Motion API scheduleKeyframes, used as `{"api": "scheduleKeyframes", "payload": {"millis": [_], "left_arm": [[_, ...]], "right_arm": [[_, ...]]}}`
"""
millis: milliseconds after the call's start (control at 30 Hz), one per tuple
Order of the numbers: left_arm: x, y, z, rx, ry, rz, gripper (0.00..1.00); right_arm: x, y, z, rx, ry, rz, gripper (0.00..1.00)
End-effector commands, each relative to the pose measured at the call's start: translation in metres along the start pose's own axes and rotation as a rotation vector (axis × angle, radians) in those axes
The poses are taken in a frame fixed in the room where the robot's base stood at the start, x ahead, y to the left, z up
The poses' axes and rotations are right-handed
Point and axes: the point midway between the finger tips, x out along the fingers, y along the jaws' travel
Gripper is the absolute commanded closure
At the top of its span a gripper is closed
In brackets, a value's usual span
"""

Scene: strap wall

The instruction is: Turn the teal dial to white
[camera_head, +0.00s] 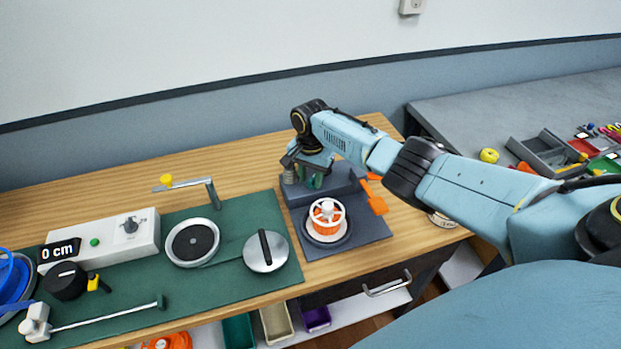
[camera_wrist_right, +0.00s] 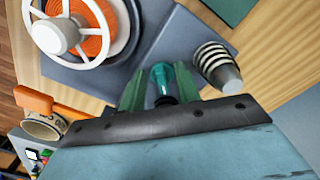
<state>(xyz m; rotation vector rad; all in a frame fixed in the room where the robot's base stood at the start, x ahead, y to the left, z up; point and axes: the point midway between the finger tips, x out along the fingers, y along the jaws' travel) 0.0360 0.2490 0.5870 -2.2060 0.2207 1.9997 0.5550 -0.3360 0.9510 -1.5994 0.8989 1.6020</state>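My right gripper (camera_head: 312,174) is at the back of the dark grey device, above its raised block (camera_head: 331,185). In the right wrist view its two green fingers (camera_wrist_right: 160,88) stand apart, one on each side of a teal, translucent knob-like piece (camera_wrist_right: 161,76) with a black part at its near end. This looks like the teal dial. Narrow gaps seem to show between it and the fingers. No white mark on the dial can be made out. In the head view the gripper largely hides it. My left gripper is in neither view.
A white-spoked wheel over an orange spool (camera_head: 326,214) stands in front of the gripper. A striped grey knob (camera_wrist_right: 216,66) is close beside the fingers. An orange paddle (camera_head: 375,197) is to the right. The green mat (camera_head: 225,292) holds a white control box (camera_head: 112,240).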

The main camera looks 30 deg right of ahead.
Motion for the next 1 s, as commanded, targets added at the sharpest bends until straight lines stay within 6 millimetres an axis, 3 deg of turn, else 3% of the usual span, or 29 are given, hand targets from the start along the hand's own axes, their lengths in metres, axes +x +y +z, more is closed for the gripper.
{"api": "scheduleKeyframes", "payload": {"millis": [300,567,1000], "left_arm": [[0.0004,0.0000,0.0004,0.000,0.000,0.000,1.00],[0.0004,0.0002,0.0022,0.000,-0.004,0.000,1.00],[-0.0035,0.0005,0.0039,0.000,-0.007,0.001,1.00]], "right_arm": [[0.0022,-0.0005,0.0001,-0.001,0.001,-0.001,0.67],[0.0022,-0.0004,0.0002,-0.001,0.000,-0.001,1.00],[0.0017,0.0005,0.0007,-0.059,-0.001,0.000,1.00]]}}
